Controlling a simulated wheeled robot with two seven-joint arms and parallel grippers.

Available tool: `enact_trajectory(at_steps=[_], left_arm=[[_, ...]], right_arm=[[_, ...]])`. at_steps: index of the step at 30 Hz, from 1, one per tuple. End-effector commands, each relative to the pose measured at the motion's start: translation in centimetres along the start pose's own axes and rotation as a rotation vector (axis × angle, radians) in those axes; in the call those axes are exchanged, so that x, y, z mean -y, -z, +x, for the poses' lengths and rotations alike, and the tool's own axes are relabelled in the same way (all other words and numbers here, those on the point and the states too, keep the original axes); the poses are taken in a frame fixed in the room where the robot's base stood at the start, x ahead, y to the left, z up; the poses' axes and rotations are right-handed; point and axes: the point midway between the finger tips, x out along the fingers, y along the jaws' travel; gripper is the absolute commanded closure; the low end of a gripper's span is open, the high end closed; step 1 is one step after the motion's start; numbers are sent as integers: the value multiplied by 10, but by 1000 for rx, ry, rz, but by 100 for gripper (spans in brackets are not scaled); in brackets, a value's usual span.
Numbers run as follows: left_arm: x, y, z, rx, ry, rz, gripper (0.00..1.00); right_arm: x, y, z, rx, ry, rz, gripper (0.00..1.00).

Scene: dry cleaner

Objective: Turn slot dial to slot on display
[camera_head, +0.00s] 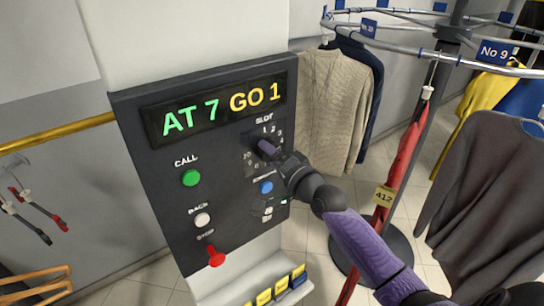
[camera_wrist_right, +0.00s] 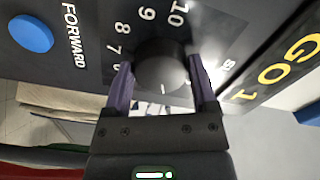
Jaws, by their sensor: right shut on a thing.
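The dark control panel (camera_head: 150,180) has a display (camera_head: 218,110) reading "AT 7" in green and "GO 1" in yellow. Below it, under the label SLOT, is a numbered dial plate (camera_head: 250,158). My right gripper (camera_head: 270,150) covers the dial knob in the head view. In the right wrist view the round black slot dial (camera_wrist_right: 160,64) sits between the two purple fingers of the right gripper (camera_wrist_right: 160,82), which is shut on it. Numbers 7, 8, 9 and 10 show around it. A small pale mark shows on the knob. My left gripper is not in view.
A rail conveyor (camera_head: 400,38) with hanging clothes stands to the right. Yellow tags (camera_head: 281,287) lie on the ledge below.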

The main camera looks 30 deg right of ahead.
Motion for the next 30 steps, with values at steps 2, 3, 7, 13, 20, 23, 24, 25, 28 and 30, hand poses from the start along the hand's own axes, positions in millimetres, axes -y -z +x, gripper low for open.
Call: enact_trajectory(at_steps=[2,3,7,13,20,23,24,25,28,30], left_arm=[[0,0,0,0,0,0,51],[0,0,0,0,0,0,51],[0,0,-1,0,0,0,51],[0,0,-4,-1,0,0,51],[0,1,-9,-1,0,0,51],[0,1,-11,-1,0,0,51],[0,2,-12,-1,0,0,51],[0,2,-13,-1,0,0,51],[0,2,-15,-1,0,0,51],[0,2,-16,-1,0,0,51]], right_arm=[[-1,0,0,2,-3,-72,85],[-2,0,0,2,-3,-110,85],[-2,0,0,3,-3,-233,85],[-2,0,0,2,-2,-423,85],[-3,1,0,3,-3,-641,85],[-4,1,0,4,-3,-733,85],[-4,1,0,3,-2,-768,85],[-4,2,0,3,-2,-794,85],[-4,2,0,4,-3,-877,85],[-4,2,0,4,-3,-930,85]])
